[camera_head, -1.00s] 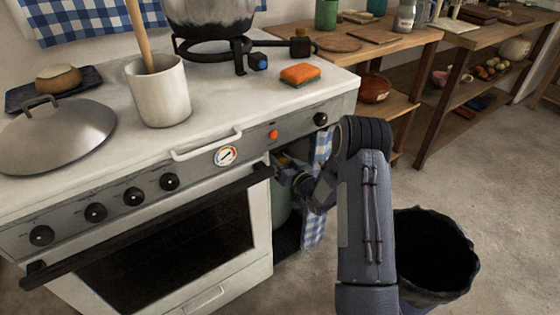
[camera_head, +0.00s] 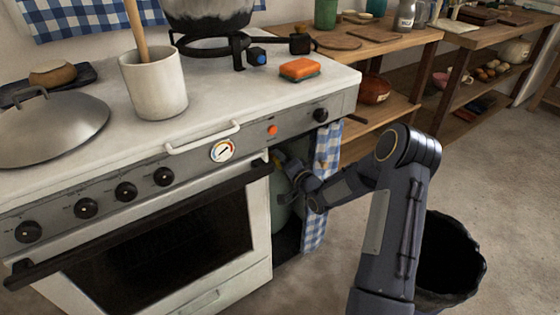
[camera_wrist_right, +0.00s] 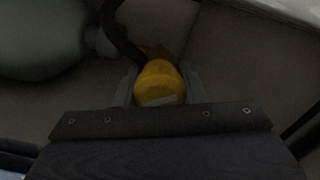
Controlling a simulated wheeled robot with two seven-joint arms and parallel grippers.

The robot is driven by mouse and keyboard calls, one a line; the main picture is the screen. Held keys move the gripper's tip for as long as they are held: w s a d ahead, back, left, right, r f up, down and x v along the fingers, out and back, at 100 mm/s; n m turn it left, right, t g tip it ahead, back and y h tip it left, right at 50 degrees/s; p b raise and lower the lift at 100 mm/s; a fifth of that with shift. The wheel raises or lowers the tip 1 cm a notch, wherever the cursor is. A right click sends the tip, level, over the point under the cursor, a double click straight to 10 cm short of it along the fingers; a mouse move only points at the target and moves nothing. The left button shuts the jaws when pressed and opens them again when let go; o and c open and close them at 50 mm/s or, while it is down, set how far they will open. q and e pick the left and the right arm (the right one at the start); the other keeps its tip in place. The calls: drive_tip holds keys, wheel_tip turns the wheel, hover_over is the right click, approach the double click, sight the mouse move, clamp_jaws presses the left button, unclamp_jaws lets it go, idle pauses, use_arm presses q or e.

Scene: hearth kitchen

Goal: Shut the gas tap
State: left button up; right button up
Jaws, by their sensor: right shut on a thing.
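The gas tap (camera_wrist_right: 160,85) shows in the right wrist view as a yellow knob between the two fingers of my right gripper (camera_wrist_right: 158,92). The fingers are shut on its sides. A dark hose runs up beside it, and the green gas bottle (camera_wrist_right: 40,38) is at the upper left. In the head view my right gripper (camera_head: 279,160) reaches into the opening at the right of the stove, by the top of the gas bottle (camera_head: 284,205). The tap is mostly hidden there by the gripper and the stove edge. My left gripper is not in view.
The white stove (camera_head: 230,115) with its oven handle (camera_head: 150,222) stands just left of the opening. A blue checked curtain (camera_head: 322,165) hangs at the opening's right side. A black bin (camera_head: 452,262) stands behind my right arm. Floor is free further right.

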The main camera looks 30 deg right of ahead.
drive_tip(key=m, duration=0.3)
drive_tip(key=shift+f+m, duration=0.15)
drive_tip(key=shift+m, duration=1.95)
drive_tip(key=o, duration=1)
drive_tip(key=s+p, duration=0.1)
drive_tip(key=s, duration=0.6)
drive_tip(key=shift+s+d+p, duration=0.3)
drive_tip(key=shift+s, duration=0.1)
drive_tip(key=shift+f, duration=0.1)
